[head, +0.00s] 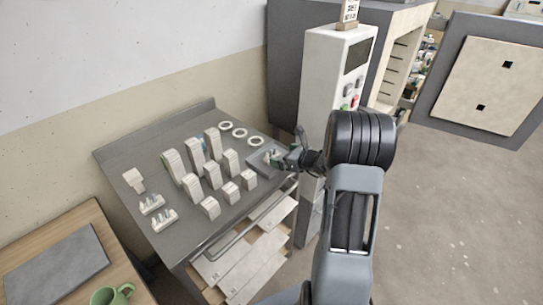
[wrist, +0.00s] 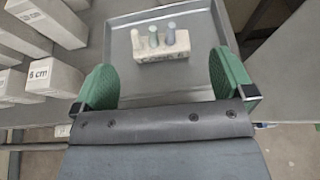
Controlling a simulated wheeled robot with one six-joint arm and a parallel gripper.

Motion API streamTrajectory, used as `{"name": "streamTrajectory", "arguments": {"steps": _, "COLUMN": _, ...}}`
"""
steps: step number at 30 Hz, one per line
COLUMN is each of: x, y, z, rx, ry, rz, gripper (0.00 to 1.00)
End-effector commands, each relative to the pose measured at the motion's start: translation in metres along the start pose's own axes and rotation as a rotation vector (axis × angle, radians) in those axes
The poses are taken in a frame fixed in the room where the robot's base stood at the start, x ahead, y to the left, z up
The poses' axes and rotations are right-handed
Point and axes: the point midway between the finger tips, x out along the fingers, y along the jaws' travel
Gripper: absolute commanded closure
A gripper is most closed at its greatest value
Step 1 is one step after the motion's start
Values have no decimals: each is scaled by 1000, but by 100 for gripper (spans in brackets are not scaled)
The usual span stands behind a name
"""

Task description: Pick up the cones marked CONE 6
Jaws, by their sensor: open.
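A pale block with several small cones (wrist: 161,46) standing in it, white, bluish and greenish, sits in a shallow grey tray (wrist: 121,80). Its front label is blurred but looks like CONE 6. My gripper (wrist: 165,82) is open, with one green finger pad on each side and nothing between them. The block is ahead of the fingertips, roughly centred between them. In the head view my gripper (head: 284,157) is over the tray (head: 256,163) at the right end of the grey table and partly hides the block.
Several pale kiln posts (head: 212,174) stand on the grey table (head: 190,233), left of the tray. White rings (head: 239,132) lie behind. Two other cone blocks, one here (head: 151,204) and one nearer (head: 164,218), are at the left. A white control cabinet (head: 322,85) stands close right.

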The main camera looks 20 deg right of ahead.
Motion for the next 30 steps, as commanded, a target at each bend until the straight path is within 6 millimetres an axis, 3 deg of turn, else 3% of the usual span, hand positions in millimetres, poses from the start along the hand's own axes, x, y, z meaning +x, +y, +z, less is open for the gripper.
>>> {"name": "streamTrajectory", "arguments": {"steps": 12, "x": 46, "y": 3, "z": 0, "rx": 0, "ry": 0, "rz": 1, "gripper": 0}}
{"name": "streamTrajectory", "arguments": {"steps": 22, "x": 52, "y": 2, "z": -1, "rx": -2, "ry": -1, "rz": 0, "gripper": 0}}
{"name": "streamTrajectory", "arguments": {"steps": 30, "x": 52, "y": 2, "z": -1, "rx": -1, "ry": -1, "rz": 0, "gripper": 25}}
